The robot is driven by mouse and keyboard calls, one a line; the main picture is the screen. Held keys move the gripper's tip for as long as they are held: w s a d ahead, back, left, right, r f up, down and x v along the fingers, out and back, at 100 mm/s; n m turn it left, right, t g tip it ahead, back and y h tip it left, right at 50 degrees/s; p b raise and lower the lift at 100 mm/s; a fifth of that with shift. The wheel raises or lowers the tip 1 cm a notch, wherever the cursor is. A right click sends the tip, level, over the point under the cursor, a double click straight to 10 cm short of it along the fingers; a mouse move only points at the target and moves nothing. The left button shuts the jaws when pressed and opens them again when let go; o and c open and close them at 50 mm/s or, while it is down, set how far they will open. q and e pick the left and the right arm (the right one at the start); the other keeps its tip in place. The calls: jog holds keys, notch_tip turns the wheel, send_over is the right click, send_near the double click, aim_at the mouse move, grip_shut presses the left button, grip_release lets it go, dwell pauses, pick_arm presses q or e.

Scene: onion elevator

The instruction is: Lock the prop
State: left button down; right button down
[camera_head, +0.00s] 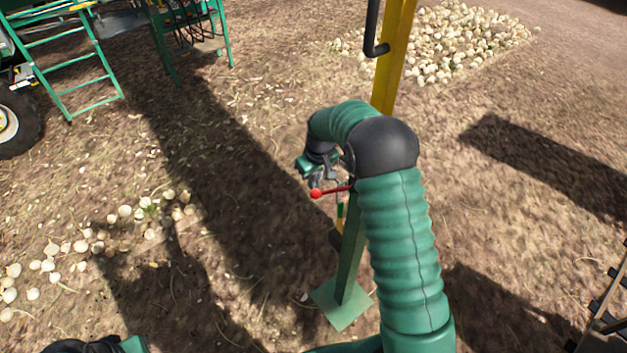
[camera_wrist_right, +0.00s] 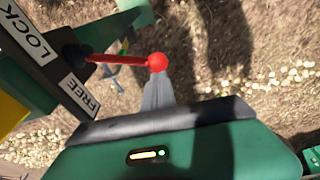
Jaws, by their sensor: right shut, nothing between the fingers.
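The prop is a post with a yellow upper part (camera_head: 393,55), a green lower leg (camera_head: 350,260) and a square green foot plate (camera_head: 342,303) on the soil. Its red lever (camera_wrist_right: 110,59) ends in a red ball knob (camera_wrist_right: 157,62), also visible in the head view (camera_head: 316,193). In the right wrist view the lever points right from a pivot between the LOCK label (camera_wrist_right: 25,33) and the FREE label (camera_wrist_right: 80,97). My right gripper (camera_head: 318,177) is shut and empty, close to the knob; its fingertips (camera_wrist_right: 158,88) appear just below it. I cannot tell whether they touch. My left gripper's fingers are not visible.
A pile of onions (camera_head: 445,45) lies at the back right, and loose onions (camera_head: 75,245) at the left. A green ladder (camera_head: 80,65) and a wheel (camera_head: 15,122) stand at the upper left. A dark crank handle (camera_head: 373,30) hangs beside the yellow post. Open soil surrounds the foot plate.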

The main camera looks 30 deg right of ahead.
jog(key=shift+s+a+f+n+b, duration=0.1)
jog(key=shift+s+a+n+b, duration=0.15)
jog(key=shift+s+n, duration=0.25)
jog(key=shift+s+a+f+n+b, duration=0.1)
jog(key=shift+s+a+n+b, duration=0.15)
jog(key=shift+s, duration=0.35)
jog(key=s+n+y, duration=0.1)
jog(key=s+n, duration=0.5)
jog(key=s, duration=0.1)
jog(key=shift+s+d+r+n+g+b, duration=0.15)
jog(key=shift+s+n+g+b, duration=0.05)
jog(key=shift+n+g+b, duration=0.15)
jog(key=shift+w, duration=0.15)
jog(key=shift+w+d+p, duration=0.3)
jog(key=shift+w+d, duration=0.15)
jog(key=shift+w, duration=0.3)
